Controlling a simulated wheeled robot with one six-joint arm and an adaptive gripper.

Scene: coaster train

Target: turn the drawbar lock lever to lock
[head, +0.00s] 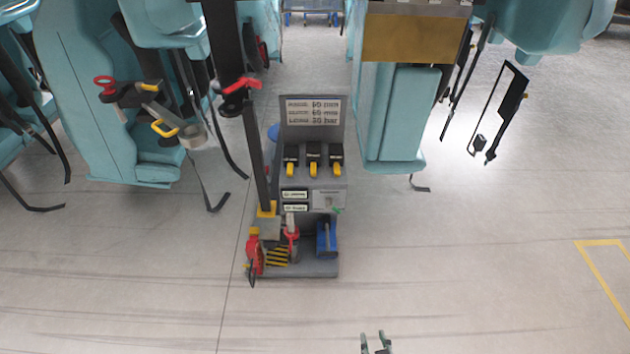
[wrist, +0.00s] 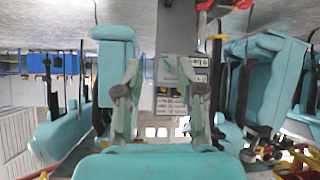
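A grey console (head: 309,267) stands on the floor in the middle of the head view. It has a row of black levers with yellow grips (head: 313,168) on its upper part. On its base are a small red-and-grey lever-like part (head: 291,237), a red part (head: 254,256) at the left and a blue box (head: 326,240) at the right. I cannot tell which is the drawbar lock lever. My gripper (head: 376,343) shows at the bottom edge, apart from the console and nearer to me. In the wrist view my gripper (wrist: 160,87) has its fingers spread, with nothing held between them.
Teal seat cars (head: 85,90) stand at the left, and another teal seat (head: 395,120) is right of the console. A dark post (head: 257,150) with a red clip rises beside the console's left side. The floor in front is clear. Yellow floor lines (head: 600,242) are at the right.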

